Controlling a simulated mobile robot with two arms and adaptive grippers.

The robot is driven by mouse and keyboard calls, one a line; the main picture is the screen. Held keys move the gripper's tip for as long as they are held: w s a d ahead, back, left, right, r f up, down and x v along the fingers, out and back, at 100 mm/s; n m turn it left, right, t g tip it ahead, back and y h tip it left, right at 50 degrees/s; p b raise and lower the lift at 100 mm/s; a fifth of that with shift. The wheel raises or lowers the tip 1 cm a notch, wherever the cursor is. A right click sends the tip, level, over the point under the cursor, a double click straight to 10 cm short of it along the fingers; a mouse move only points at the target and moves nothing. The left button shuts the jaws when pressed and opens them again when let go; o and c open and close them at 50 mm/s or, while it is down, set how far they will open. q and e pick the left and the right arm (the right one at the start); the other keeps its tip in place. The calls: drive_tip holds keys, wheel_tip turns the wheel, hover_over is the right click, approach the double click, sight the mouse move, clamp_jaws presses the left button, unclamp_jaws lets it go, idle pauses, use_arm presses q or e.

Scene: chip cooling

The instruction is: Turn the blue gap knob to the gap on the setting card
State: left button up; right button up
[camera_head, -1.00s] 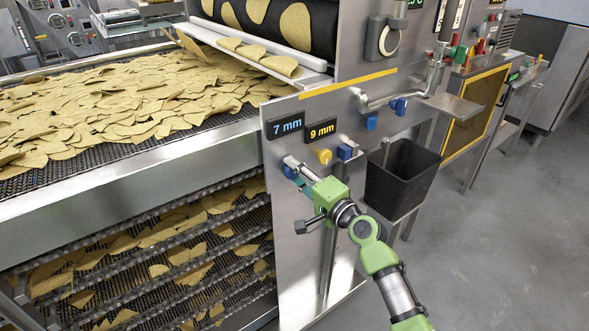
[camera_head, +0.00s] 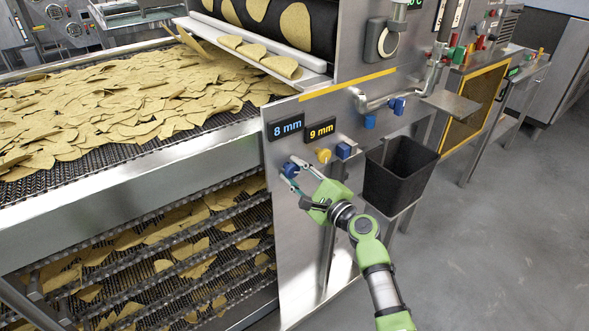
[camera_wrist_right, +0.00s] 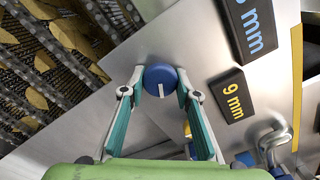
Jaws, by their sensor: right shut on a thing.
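The blue gap knob (camera_head: 290,170) sits on the steel side panel below two black plates. In the right wrist view the knob (camera_wrist_right: 161,80) shows a white pointer line between my fingertips. The left plate (camera_head: 286,127) reads 8 mm in blue. The plate beside it (camera_head: 320,129) reads 9 mm in yellow, also clear in the wrist view (camera_wrist_right: 232,95); I cannot tell whether it is the setting card. My right gripper (camera_head: 291,170) is shut on the blue knob, one teal-padded finger on each side. My left gripper is not in view.
A yellow knob (camera_head: 323,155) and another blue knob (camera_head: 343,151) sit close to the right. A black bin (camera_head: 400,170) stands right of my arm. A metal crank handle (camera_head: 385,102) juts out above. The conveyor of chips (camera_head: 120,100) is left.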

drive_tip(key=shift+f+m, duration=0.1)
drive_tip(key=shift+m, duration=0.3)
drive_tip(key=o, duration=1.1)
drive_tip(key=shift+s+d, duration=0.1)
drive_tip(key=v, duration=1.1)
drive_tip(key=shift+s+d, duration=0.2)
drive_tip(key=shift+s, duration=0.15)
